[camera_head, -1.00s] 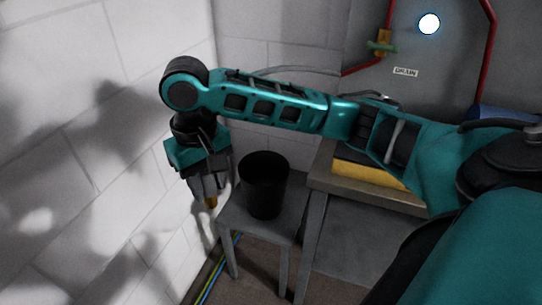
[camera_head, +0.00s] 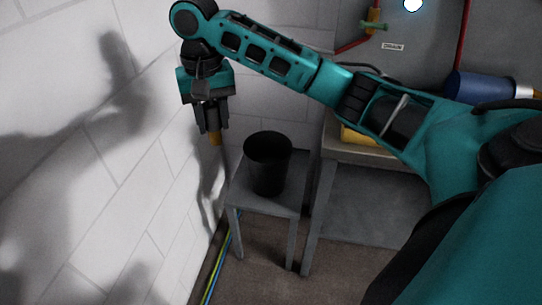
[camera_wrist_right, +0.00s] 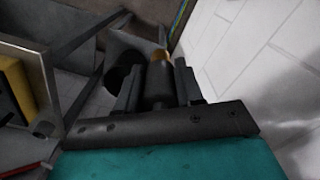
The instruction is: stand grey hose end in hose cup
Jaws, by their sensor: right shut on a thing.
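The hose cup (camera_head: 268,165) is a black, open-topped cup standing upright on a small grey stool. In the right wrist view the cup (camera_wrist_right: 121,78) lies left of the fingers. My right gripper (camera_head: 212,126) points down, left of the cup and higher than its rim in the picture, near the white wall. It is shut on the grey hose end (camera_wrist_right: 159,82), a dark grey piece with a brass-coloured tip (camera_head: 215,139) pointing down. The hose end is apart from the cup. Most of the hose is hidden behind my arm. My left gripper is out of view.
The grey stool (camera_head: 243,197) stands close to the white block wall (camera_head: 150,190). A grey bench (camera_head: 370,153) with a yellow object (camera_head: 352,136) is right of it. A blue cylinder (camera_head: 480,86) and red pipes are behind. Coloured cables (camera_head: 221,262) run along the floor by the wall.

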